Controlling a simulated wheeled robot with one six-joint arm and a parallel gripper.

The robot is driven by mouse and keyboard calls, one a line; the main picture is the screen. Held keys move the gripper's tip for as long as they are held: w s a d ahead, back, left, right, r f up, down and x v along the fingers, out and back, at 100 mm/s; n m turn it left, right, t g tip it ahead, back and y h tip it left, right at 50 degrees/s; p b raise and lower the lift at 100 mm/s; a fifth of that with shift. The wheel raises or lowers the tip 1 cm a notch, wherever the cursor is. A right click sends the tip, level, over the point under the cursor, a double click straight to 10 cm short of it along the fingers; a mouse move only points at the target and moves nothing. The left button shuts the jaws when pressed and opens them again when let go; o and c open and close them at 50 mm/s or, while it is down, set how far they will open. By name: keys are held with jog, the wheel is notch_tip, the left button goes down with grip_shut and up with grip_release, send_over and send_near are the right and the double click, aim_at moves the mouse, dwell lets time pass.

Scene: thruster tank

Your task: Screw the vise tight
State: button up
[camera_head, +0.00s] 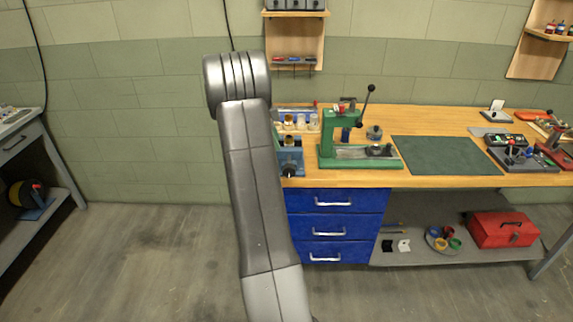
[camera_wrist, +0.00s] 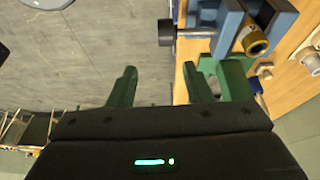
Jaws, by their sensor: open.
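The blue vise (camera_head: 292,156) stands at the left end of the bench, partly hidden by my arm in the head view. In the wrist view the vise (camera_wrist: 229,32) is at the upper right. Its dark screw knob (camera_wrist: 166,32) sticks out to the left on a metal rod. A brass-coloured cylinder (camera_wrist: 254,42) sits at its jaws; I cannot tell whether they touch it on both sides. My gripper (camera_wrist: 158,75) is open and empty, its green fingers apart, with the knob beyond the fingertips. The gripper is hidden in the head view.
A green press (camera_head: 340,150) with a lever stands right of the vise. Farther right are a dark green mat (camera_head: 445,155) and several tools. Blue drawers (camera_head: 330,228) are under the bench top, and a red toolbox (camera_head: 503,230) is on the lower shelf. The floor left of the bench is clear.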

aim_at(288, 165)
jog(key=p+x, duration=0.1)
jog(key=x, duration=0.3)
jog(key=p+x, duration=0.1)
jog(key=x, duration=0.4)
jog(key=w+x, duration=0.1)
jog(key=x, duration=0.4)
jog(key=shift+a+p, duration=0.2)
jog(key=shift+p, duration=0.2)
jog(key=shift+c, duration=0.4)
jog(key=shift+f, duration=0.1)
jog(key=c, duration=0.7)
